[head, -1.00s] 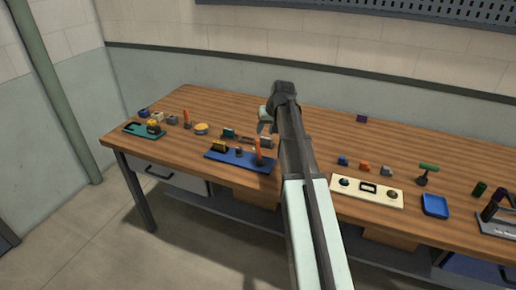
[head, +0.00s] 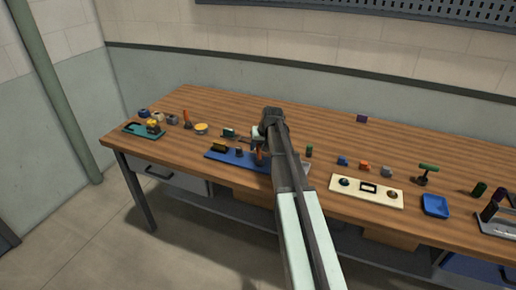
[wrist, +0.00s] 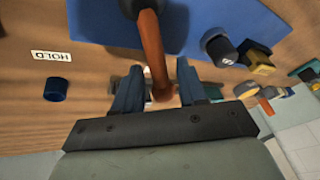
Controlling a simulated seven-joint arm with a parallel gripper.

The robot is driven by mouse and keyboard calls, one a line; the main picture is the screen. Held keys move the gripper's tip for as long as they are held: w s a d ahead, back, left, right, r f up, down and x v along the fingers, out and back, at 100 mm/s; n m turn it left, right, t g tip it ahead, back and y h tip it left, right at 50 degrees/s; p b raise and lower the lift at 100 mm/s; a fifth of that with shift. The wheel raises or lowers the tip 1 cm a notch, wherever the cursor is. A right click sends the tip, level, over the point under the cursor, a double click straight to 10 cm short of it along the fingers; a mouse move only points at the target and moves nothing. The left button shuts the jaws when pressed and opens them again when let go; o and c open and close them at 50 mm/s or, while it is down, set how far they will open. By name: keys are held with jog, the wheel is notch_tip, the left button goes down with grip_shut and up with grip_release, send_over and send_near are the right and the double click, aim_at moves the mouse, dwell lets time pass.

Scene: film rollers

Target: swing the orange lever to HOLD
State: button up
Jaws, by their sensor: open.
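The orange lever (wrist: 152,48) stands on the blue base plate (wrist: 225,15). In the wrist view its shaft runs down between the two blue fingers of my gripper (wrist: 157,90). The fingers are open, with a gap on both sides of the shaft. In the head view the lever (head: 259,155) shows just below my gripper (head: 259,138), at the right part of the blue plate (head: 228,158). The HOLD label (wrist: 52,57) lies on the wood to the left of the lever in the wrist view. My arm covers the plate's right end in the head view.
A dark blue cylinder (wrist: 57,89) stands near the HOLD label. A black knob (wrist: 221,49) and a yellow-and-black part (wrist: 258,58) sit on the plate's other side.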

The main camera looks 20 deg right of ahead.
jog(key=shift+w+f, duration=0.25)
jog(key=shift+f, duration=0.35)
grip_shut()
jog(key=shift+w+r, duration=0.1)
